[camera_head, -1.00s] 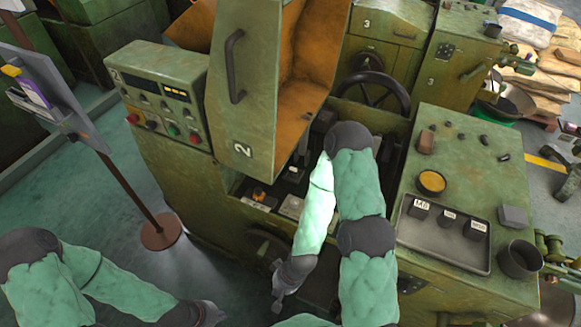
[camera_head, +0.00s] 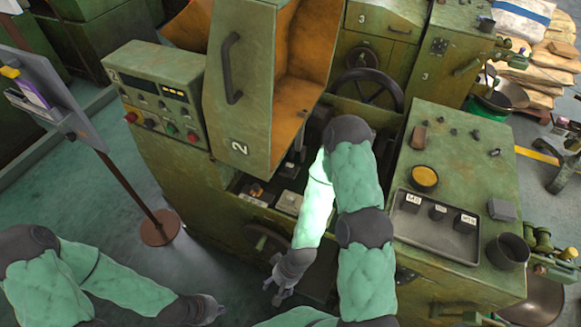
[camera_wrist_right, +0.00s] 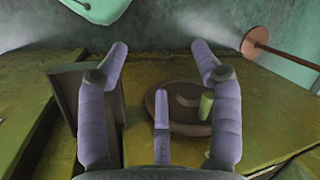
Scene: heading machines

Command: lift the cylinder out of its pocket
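I cannot make out the cylinder or its pocket for sure. Small parts, one with a copper-coloured top (camera_head: 256,190) and a pale block (camera_head: 289,202), sit in the open work space of machine 2 (camera_head: 240,110). My right gripper (camera_head: 280,292) hangs low in front of that machine, below these parts. In the right wrist view its fingers (camera_wrist_right: 160,62) are spread with nothing between them. Beyond them is a brown handwheel (camera_wrist_right: 183,128) with a green knob (camera_wrist_right: 206,106). My left gripper (camera_head: 212,311) is at the bottom edge, too small to read.
A raised guard with a handle (camera_head: 233,66) stands over the work space. At right, a green cabinet top holds a dark tray (camera_head: 437,238) with labelled blocks, a yellow-topped round container (camera_head: 424,178) and a dark cup (camera_head: 508,250). A sign stand (camera_head: 160,228) is at left.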

